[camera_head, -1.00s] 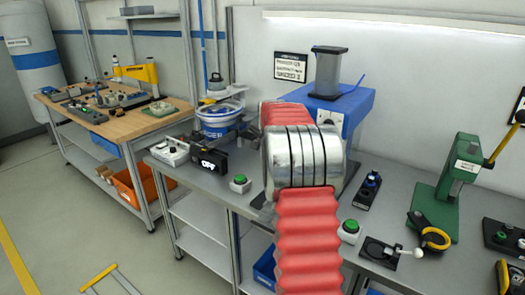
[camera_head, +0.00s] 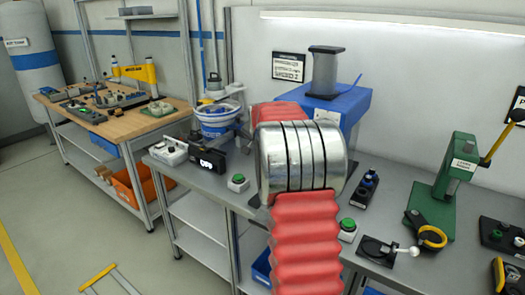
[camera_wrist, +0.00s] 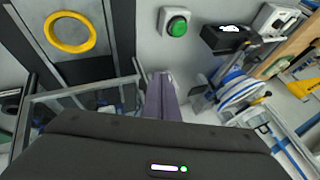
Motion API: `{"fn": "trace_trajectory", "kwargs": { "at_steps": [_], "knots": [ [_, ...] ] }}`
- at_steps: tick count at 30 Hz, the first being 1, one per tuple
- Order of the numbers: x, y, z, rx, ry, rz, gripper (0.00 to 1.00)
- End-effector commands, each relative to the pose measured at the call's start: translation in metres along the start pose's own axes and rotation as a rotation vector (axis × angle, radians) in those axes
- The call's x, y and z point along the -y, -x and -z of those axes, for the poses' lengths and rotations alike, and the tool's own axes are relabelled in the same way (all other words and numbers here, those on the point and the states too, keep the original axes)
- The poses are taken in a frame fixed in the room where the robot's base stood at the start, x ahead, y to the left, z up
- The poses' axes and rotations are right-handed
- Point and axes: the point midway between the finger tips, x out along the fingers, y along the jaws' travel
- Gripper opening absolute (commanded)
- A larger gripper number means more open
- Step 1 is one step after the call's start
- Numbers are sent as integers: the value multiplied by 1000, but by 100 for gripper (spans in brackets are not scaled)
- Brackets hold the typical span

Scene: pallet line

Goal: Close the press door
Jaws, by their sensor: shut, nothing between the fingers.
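The blue press (camera_head: 352,103) with a grey column on top stands on the grey bench behind my arm in the head view. My arm hides its front. In the wrist view, a yellow ring (camera_wrist: 70,32) lies by a dark area at the upper left. A grey-framed panel (camera_wrist: 78,92), which looks like the press door, stands left of my gripper (camera_wrist: 162,78). I cannot tell its exact angle. My gripper is shut and empty, its fingertips close to the frame's right end; contact is unclear. The head view does not show the fingers.
A green button box (camera_head: 238,182) stands on the bench left of my arm, another (camera_head: 347,229) on the right. A black display box (camera_head: 208,162) and a blue-and-white bowl feeder (camera_head: 217,120) are farther left. A green lever press (camera_head: 455,180) stands at right.

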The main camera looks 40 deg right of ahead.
Motion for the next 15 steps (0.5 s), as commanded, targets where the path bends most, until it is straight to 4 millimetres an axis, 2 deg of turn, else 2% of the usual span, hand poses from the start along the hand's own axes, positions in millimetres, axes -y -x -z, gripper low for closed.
{"fn": "trace_trajectory", "kwargs": {
  "at_steps": [15],
  "knots": [
    [50, 64, -15, -1, 2, 3, 0]
  ]
}}
